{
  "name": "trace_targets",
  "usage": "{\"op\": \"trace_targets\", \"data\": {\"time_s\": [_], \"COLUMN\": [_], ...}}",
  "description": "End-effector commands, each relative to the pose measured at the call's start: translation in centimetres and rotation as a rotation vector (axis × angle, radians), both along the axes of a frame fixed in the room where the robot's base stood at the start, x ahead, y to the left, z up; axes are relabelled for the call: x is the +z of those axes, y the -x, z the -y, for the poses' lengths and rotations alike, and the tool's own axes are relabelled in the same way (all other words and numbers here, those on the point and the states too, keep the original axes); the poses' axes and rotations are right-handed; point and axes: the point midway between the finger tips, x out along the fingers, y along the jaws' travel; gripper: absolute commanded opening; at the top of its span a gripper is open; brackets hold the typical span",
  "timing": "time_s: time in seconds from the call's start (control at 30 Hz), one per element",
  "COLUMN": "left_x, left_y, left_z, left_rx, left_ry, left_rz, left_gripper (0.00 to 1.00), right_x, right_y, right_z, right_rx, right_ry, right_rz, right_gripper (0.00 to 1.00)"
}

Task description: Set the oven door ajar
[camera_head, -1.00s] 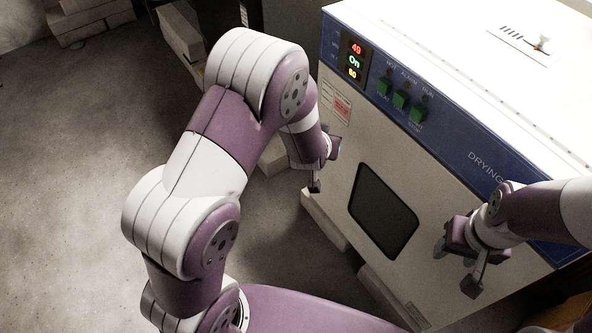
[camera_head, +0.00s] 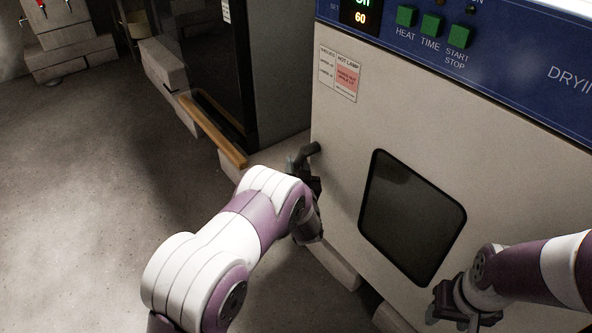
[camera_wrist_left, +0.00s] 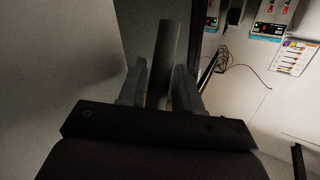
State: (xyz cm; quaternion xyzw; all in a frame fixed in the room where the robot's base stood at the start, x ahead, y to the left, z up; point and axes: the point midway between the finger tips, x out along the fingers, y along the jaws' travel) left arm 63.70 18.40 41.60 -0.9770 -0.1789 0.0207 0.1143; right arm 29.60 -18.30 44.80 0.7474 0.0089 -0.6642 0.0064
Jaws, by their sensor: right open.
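The drying oven's off-white door (camera_head: 490,190) has a dark window (camera_head: 412,215) and faces me. A dark bar handle (camera_head: 306,152) is at the door's left edge; in the left wrist view the handle (camera_wrist_left: 166,50) runs up between the two fingers. My left gripper (camera_wrist_left: 160,72) is closed around it, with a finger on each side. In the head view my left gripper (camera_head: 303,180) is partly hidden by its own wrist. My right gripper (camera_head: 452,318) is open and empty in front of the door's lower right. I cannot tell whether the door stands off its frame.
A blue control panel (camera_head: 470,45) with green buttons is above the door. A dark cabinet (camera_head: 215,70) stands behind at the left. Pale blocks (camera_head: 335,265) lie low by the oven. The floor (camera_head: 90,200) at the left is clear.

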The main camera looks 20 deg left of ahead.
Motion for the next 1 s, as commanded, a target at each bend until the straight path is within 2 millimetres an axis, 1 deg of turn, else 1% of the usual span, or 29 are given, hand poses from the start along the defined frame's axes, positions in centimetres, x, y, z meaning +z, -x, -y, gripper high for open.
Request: {"op": "trace_targets", "data": {"time_s": [0.03,0.1,0.2,0.47,0.5,0.57,0.73,0.77,0.87,1.0], "left_x": [-0.5,-0.3,-0.1,0.1,0.1,0.1,0.1,0.2,0.5,0.6], "left_y": [-0.8,-1.6,-2.2,-2.4,-2.4,-2.4,-2.2,-2.0,-0.6,3.0], "left_z": [-0.3,-0.6,-0.8,-0.9,-0.9,-0.9,-0.9,-1.0,-1.9,-3.7], "left_rx": [0.001,0.002,0.001,-0.001,-0.001,-0.001,0.002,0.006,0.029,0.088], "left_ry": [0.001,0.0,0.001,0.001,0.001,0.001,0.001,0.002,0.002,0.002], "left_rz": [0.003,0.002,0.001,-0.001,-0.001,-0.001,-0.001,-0.001,-0.005,-0.01], "left_gripper": [0.34,0.34,0.34,0.34,0.21,0.01,0.0,0.0,0.0,0.0], "right_x": [-1.0,-1.4,-1.6,-1.4,-1.4,-1.4,-1.3,-1.1,0.3,2.6], "right_y": [0.0,0.0,0.0,0.0,0.0,0.0,0.0,0.0,0.0,0.0], "right_z": [0.0,0.0,0.0,0.0,0.0,0.0,0.0,0.0,0.0,0.0], "right_rx": [0.0,0.0,0.0,0.0,0.0,0.0,0.0,0.0,0.0,0.0], "right_ry": [0.0,0.0,0.0,0.0,0.0,0.0,0.0,0.0,0.0,0.0], "right_rz": [0.0,0.0,0.0,0.0,0.0,0.0,0.0,0.0,0.0,0.0], "right_gripper": [0.5,0.5,0.5,0.5,0.5,0.5,0.5,0.5,0.5,0.5]}}
